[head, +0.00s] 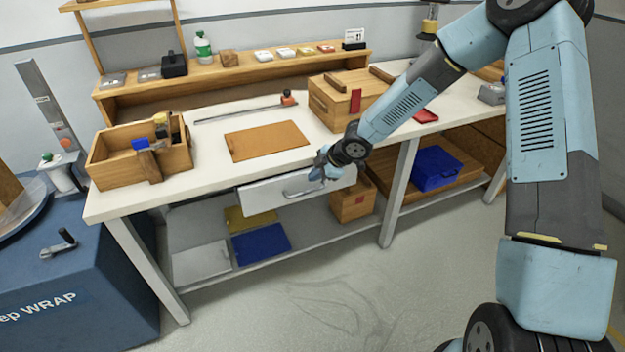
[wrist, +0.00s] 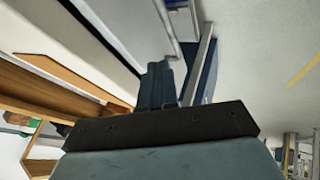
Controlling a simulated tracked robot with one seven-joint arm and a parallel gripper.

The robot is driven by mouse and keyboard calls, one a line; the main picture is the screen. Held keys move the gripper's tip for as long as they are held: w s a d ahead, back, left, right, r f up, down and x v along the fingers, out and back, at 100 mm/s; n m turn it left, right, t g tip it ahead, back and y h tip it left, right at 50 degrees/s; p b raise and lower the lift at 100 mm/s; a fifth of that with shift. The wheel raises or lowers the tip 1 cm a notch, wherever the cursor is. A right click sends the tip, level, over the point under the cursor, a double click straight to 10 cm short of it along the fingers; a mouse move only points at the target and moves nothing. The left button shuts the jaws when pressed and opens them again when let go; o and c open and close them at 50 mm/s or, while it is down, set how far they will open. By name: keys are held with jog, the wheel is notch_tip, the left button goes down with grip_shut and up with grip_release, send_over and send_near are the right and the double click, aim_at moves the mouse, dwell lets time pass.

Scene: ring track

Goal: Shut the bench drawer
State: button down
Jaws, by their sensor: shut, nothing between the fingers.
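The bench drawer (head: 262,196) is a pale grey front with a bar handle (head: 300,191), just under the bench top's front edge. No inside of the drawer shows in the head view, and its front looks close to the bench edge; I cannot tell whether a small gap remains. My gripper (head: 322,174) is shut and empty, in front of the right half of the drawer by the handle's right end. Whether it touches the front or handle is unclear. In the wrist view the closed fingers (wrist: 160,86) point towards pale surfaces and grey bars.
The bench top (head: 210,172) carries a wooden tote (head: 110,165), a brown board (head: 266,140) and a wooden box (head: 345,97). Below are a shelf with blue and yellow flat items, a small wooden box (head: 352,203) and a bench leg (head: 398,195). The floor in front is clear.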

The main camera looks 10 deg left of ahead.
jog(key=s+d+f+m+t+y, duration=0.15)
jog(key=s+f+m+y, duration=0.45)
jog(key=m, duration=0.7)
jog(key=w+d+f+m+t+h, duration=0.1)
jog(key=d+f+m+t+h, duration=0.1)
jog(key=d+m+t, duration=0.65)
jog(key=w+d+f+m+t+h, duration=0.1)
jog(key=d+f+m+t, duration=0.2)
jog(key=m, duration=1)
send_near(336, 185)
jog(key=w+a+r, duration=0.2)
jog(key=w+a, duration=0.1)
jog(key=w+a+r, duration=0.1)
jog(key=a, duration=0.1)
jog(key=shift+w+a+r, duration=0.15)
jog(key=shift+w+r, duration=0.15)
jog(key=shift+w, duration=0.05)
